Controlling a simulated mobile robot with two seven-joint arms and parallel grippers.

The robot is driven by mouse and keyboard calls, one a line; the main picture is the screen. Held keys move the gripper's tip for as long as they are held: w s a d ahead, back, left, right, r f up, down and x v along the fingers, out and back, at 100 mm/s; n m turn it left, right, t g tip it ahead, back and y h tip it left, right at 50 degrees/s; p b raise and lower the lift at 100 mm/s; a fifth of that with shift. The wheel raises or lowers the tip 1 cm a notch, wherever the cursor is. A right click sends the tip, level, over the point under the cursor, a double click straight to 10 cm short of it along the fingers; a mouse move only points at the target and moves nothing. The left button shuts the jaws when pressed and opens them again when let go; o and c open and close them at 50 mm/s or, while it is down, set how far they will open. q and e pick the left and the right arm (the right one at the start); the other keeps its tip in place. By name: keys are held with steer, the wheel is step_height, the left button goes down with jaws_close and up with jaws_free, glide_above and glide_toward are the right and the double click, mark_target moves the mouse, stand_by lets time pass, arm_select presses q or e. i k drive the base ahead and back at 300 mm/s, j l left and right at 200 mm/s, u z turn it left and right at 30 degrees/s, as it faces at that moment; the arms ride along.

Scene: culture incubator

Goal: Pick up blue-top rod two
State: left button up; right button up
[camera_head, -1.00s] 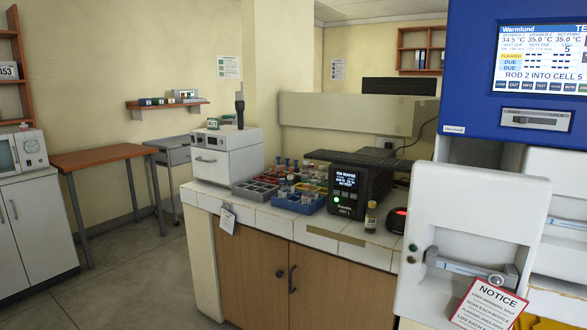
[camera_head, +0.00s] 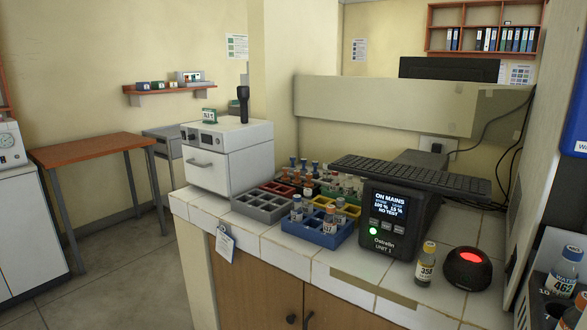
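Several small upright pieces with blue or red tops stand at the back of the coloured trays. One blue top (camera_head: 293,161) and another blue top (camera_head: 304,163) are at the left of this group, with a red top (camera_head: 315,165) beside them. They are too small for me to read any number, so I cannot tell which is rod two. A vial (camera_head: 297,208) with a dull bluish cap stands in the blue tray (camera_head: 318,238) in front. Neither of my grippers is in view.
A grey tray (camera_head: 265,207) and white box oven (camera_head: 228,156) are left.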

mark_target(303, 171)
steer(key=i+j, duration=1.05)
steer(key=j, duration=0.15)
steer(key=i+j+u, duration=0.1)
steer(key=i+j, duration=0.2)
steer(key=j, duration=0.15)
